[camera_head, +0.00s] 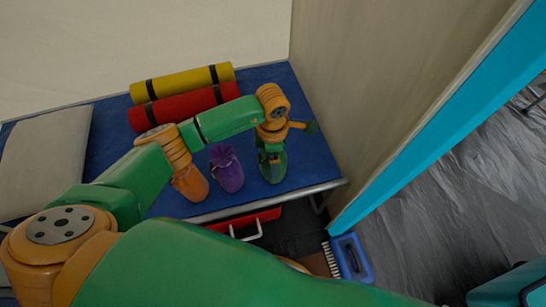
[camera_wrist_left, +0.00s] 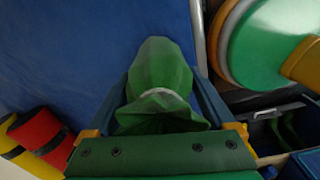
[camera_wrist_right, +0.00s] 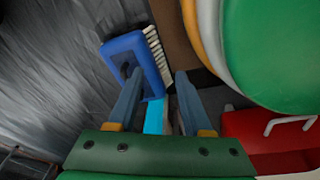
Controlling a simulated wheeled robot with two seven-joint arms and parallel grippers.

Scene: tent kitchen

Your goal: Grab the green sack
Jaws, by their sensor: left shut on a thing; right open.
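The green sack (camera_wrist_left: 160,72) is between the fingers of my left gripper (camera_wrist_left: 162,98) in the left wrist view. The gripper is shut on it near its pale tie, with the gathered neck toward the palm. In the head view, the green sack (camera_head: 279,170) is partly hidden by my left gripper (camera_head: 270,160), over the right end of the blue cot (camera_head: 309,153). I cannot tell whether the sack touches the cot. My right gripper (camera_wrist_right: 158,98) is open and empty in the right wrist view, out of the head view.
A purple sack (camera_head: 228,174) and an orange sack (camera_head: 190,184) stand left of the green one. Red (camera_head: 185,106) and yellow (camera_head: 182,84) rolls and a pillow (camera_head: 44,150) lie behind. A blue brush (camera_wrist_right: 134,58) and red box (camera_wrist_right: 270,133) are below.

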